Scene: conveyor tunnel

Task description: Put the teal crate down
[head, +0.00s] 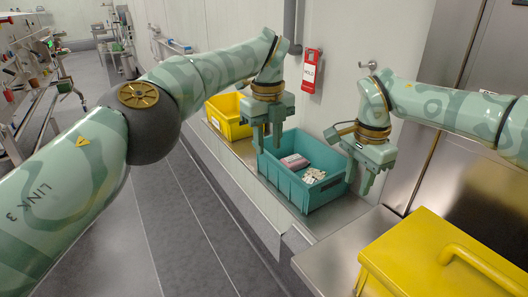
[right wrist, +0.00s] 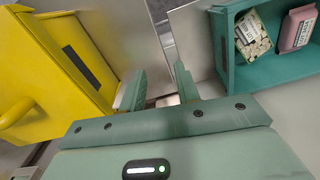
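The teal crate (head: 283,181) sits on the pale ledge by the wall and looks level. It holds a pink pack (head: 294,161) and a pale, patterned pack (head: 313,176). My left gripper (head: 267,147) points down at the crate's far left rim, with its fingers apart; whether they touch the rim is unclear. My right gripper (head: 359,186) is at the crate's right end, fingers apart and nothing between them. In the right wrist view its open fingers (right wrist: 160,88) are clear of the crate (right wrist: 228,76), which shows at upper right.
A yellow bin (head: 228,117) stands behind the crate on the same ledge. A yellow lidded box (head: 430,255) with a handle is at front right, also in the right wrist view (right wrist: 75,95). A red sign (head: 311,71) hangs on the wall. Bare steel surface (head: 335,250) lies in front of the crate.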

